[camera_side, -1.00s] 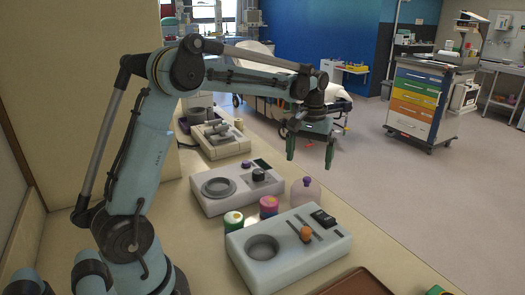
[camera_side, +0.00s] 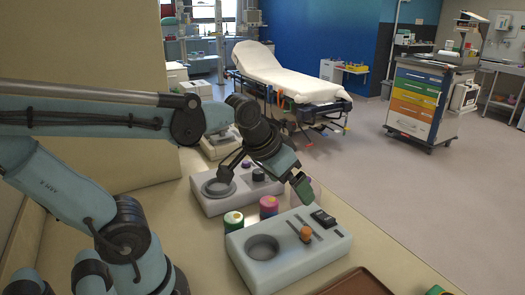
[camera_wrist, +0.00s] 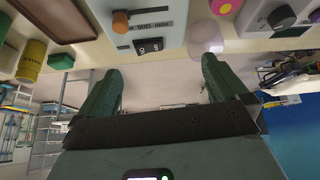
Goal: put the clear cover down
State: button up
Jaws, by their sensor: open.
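The clear cover (camera_side: 315,186) is a pinkish, see-through dome on the counter, behind the front console (camera_side: 290,262). My gripper hides much of it in the side view.
A second console (camera_side: 212,207) stands behind. A green-lidded jar (camera_side: 233,222) and a pink-and-purple jar (camera_side: 268,207) stand between the consoles. A brown tray (camera_side: 358,283) lies at the front right. The wrist view shows a yellow cylinder (camera_wrist: 32,60) and a green block (camera_wrist: 61,61).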

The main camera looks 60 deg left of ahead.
jog(key=shift+s+d+f+m+t, duration=0.3)
jog(key=shift+s+f, duration=0.2)
jog(key=shift+s, duration=0.1)
jog(key=shift+s+d+f+m+t, duration=0.2)
jog(key=shift+s+d+f+t, duration=0.1)
jog(key=shift+s+f, duration=0.25)
